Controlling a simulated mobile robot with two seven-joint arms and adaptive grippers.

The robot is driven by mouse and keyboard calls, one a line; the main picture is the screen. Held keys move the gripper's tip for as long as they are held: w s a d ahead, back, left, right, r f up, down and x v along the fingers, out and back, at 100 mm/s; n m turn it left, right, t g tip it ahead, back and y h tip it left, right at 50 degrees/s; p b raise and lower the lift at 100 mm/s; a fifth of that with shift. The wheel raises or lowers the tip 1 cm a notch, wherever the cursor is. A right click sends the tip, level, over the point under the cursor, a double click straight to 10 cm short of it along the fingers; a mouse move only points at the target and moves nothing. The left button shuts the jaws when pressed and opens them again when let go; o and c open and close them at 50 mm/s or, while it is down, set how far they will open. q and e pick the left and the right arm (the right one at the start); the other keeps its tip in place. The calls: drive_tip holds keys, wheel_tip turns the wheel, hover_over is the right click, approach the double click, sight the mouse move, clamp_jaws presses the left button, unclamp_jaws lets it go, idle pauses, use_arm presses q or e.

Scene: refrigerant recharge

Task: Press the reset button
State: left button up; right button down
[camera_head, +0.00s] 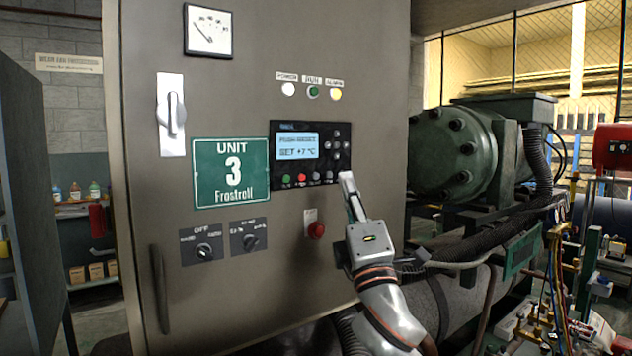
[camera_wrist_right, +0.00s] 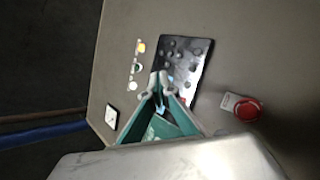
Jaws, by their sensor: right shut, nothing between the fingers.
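The controller panel (camera_head: 262,160) is a black unit on the grey cabinet door. Its lit screen (camera_head: 297,146) seems to read "PUSH RESET" and "SET +7 °C". A row of small buttons under the screen includes a green one (camera_head: 286,179) and a red one (camera_head: 301,178); their labels are too small to read, so I cannot tell which is reset. My right gripper (camera_head: 346,178) is shut and empty, its tip by the panel's lower right corner. In the right wrist view the closed fingertips (camera_wrist_right: 160,78) overlap the panel (camera_wrist_right: 190,62); contact is unclear. My left gripper is not in view.
A red mushroom knob (camera_head: 316,230) sits on the door below the panel, near my right gripper. Two rotary switches (camera_head: 204,250) (camera_head: 251,239) and a green "UNIT 3" sign (camera_head: 232,173) are left of it. A green compressor (camera_head: 462,150) stands to the right.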

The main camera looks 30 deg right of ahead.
sight(316, 176)
drive_tip(key=w, duration=0.2)
drive_tip(key=w+b, duration=0.1)
drive_tip(key=w, duration=0.3)
drive_tip(key=shift+w+a+b, duration=0.1)
drive_tip(key=shift+a+b, duration=0.15)
drive_tip(key=shift+b, duration=0.05)
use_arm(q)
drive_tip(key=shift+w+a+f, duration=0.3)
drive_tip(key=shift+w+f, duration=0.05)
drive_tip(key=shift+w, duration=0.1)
use_arm(e)
drive_tip(key=shift+y, duration=0.3)
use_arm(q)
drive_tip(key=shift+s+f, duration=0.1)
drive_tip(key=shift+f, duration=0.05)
use_arm(e)
drive_tip(key=shift+w, duration=0.15)
drive_tip(key=shift+w, duration=0.25)
